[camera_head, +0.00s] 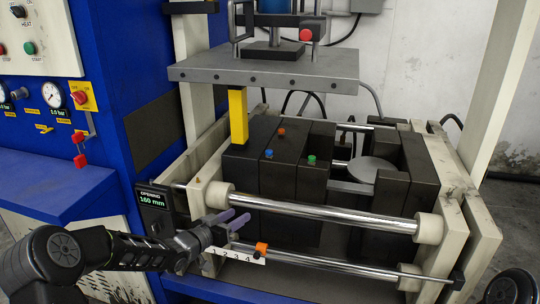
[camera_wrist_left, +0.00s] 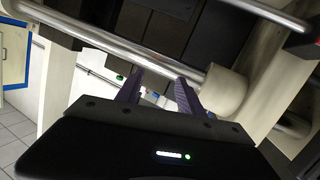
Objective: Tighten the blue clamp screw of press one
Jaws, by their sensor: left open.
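A small blue screw (camera_head: 269,153) stands on top of a dark block of the press in the head view. My left gripper (camera_head: 241,219) is open and empty, low in front of the press by the near chrome rod. It is apart from the blue screw, lower and nearer the camera. In the left wrist view its two purple fingers (camera_wrist_left: 160,88) are spread below the chrome rod; a small blue spot between them is too small to identify. My right gripper is not in view.
The upper chrome rod (camera_head: 330,207) and lower rod (camera_head: 340,264) cross the press front. A numbered scale with an orange slider (camera_head: 262,248) sits beside my gripper. A yellow post (camera_head: 238,116) and grey plate (camera_head: 265,70) stand over the blocks. A display (camera_head: 153,199) reads 160 mm.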

